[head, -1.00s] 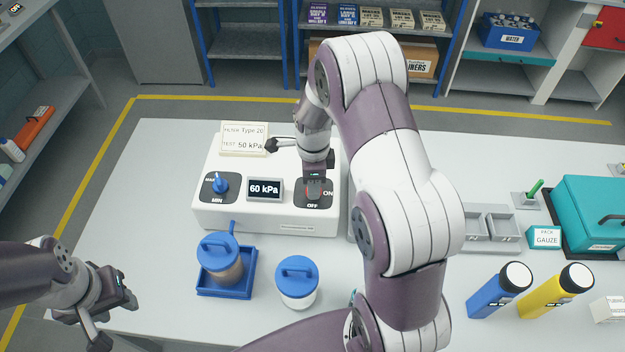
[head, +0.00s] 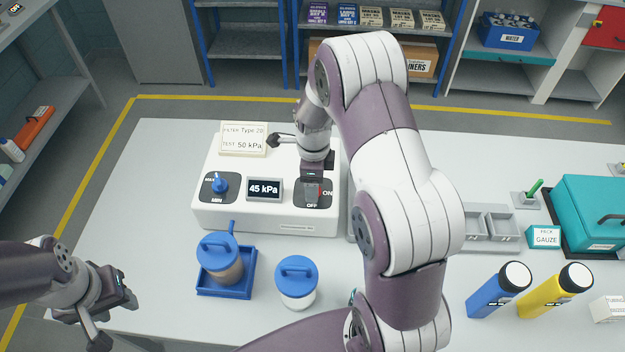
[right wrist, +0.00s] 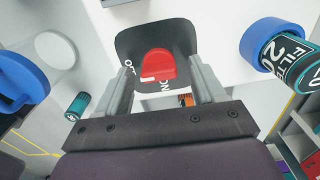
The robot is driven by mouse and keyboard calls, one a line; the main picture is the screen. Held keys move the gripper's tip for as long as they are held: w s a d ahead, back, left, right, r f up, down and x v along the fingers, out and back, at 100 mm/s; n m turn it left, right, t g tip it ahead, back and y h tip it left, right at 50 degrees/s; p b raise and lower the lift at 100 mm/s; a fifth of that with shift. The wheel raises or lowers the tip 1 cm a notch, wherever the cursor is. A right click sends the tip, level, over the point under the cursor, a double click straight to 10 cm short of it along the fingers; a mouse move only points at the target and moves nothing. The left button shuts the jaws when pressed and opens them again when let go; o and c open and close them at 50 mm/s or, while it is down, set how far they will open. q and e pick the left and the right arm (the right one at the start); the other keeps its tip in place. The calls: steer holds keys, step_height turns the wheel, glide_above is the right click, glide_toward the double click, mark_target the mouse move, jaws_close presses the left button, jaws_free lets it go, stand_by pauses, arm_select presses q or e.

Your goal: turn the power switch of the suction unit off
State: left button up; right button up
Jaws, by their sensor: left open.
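The white suction unit (head: 265,217) stands on the table, its display (head: 264,189) reading 45 kPa. Its red power switch (right wrist: 158,64) sits on a dark plate marked ON and OFF; in the head view it is partly hidden by my right gripper (head: 313,182). In the right wrist view my right gripper (right wrist: 160,78) is open, its two fingers on either side of the switch with visible gaps. Contact with the switch cannot be told. My left gripper (head: 116,318) is open and empty at the table's front left.
A blue dial (head: 220,184) is on the unit's left. A blue-lidded jar (head: 219,257) in a blue tray (head: 235,291) and another jar (head: 296,283) stand before it. The left table area is clear.

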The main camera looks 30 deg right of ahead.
steer(key=shift+r, duration=0.35)
step_height(320, 180, up, 8)
steer(key=shift+r+b, duration=0.1)
steer(key=shift+b, duration=1.1)
steer(key=shift+d+r+p, duration=0.1)
steer(key=shift+r+p, duration=0.3)
steer(key=shift+r, duration=1.5)
steer(key=shift+s, duration=0.1)
